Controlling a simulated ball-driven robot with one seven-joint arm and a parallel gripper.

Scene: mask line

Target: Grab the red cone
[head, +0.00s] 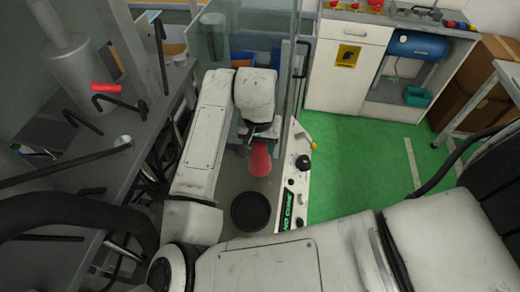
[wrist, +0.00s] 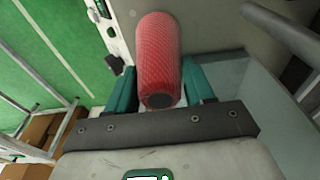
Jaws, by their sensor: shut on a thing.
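The red cone (wrist: 158,58) is held between the two green fingers of my gripper (wrist: 160,88) in the wrist view. Its near end is dark, and its textured red side reaches away from the gripper. In the head view the red cone (head: 260,158) shows below the end of my arm, above a grey surface. My gripper (head: 256,136) is mostly hidden there by my own wrist. The jaws are shut on the cone, with one finger on each side.
A round black piece (head: 251,211) lies on the grey surface below the cone. A white panel with black knobs (head: 297,180) stands to the right, with green floor (head: 360,165) beyond. A dark metal frame (head: 75,185) crowds the left. A white cabinet (head: 345,65) stands at the back.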

